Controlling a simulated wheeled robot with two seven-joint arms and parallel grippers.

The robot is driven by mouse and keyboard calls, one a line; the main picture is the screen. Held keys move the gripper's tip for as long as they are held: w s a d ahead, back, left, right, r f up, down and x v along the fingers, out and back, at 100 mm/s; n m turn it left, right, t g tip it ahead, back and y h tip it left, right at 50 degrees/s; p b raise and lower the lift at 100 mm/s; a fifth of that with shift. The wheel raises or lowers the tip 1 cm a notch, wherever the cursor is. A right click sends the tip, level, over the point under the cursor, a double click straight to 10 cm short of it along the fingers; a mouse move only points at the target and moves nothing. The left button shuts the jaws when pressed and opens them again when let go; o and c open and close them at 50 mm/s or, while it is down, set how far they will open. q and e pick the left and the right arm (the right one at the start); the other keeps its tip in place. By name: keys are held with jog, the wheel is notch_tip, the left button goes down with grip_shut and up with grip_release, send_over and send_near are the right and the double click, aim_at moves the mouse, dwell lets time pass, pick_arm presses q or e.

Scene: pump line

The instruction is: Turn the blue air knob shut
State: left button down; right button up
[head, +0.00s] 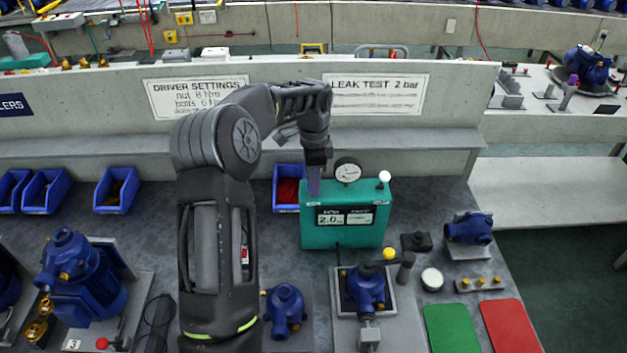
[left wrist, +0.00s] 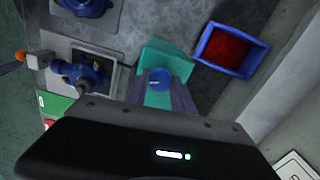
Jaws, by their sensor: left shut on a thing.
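My left gripper (head: 314,186) points down at the left end of the box's top. In the left wrist view the blue air knob (left wrist: 160,77) sits between the two fingers, over the teal box (left wrist: 153,56), and the gripper is shut on it. A light mark shows on the knob's face. In the head view the fingers hide the knob. My right gripper is not in view.
A blue bin with red contents (head: 286,188) stands just left of the box. A blue pump (head: 364,288) sits in a fixture in front, beside a yellow-topped lever (head: 389,253). Green (head: 450,328) and red (head: 511,326) mats lie front right. A low wall runs behind.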

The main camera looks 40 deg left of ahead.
pick_arm(q)
jog(key=m, duration=0.4)
dwell(0.4)
jog(key=c, duration=1.1)
grip_release()
jog(key=shift+o, duration=0.2)
notch_tip(320, 180, up, 8)
jog(key=shift+f+b, duration=0.1)
jog(key=shift+b, duration=0.35)
jog(key=shift+s, duration=0.1)
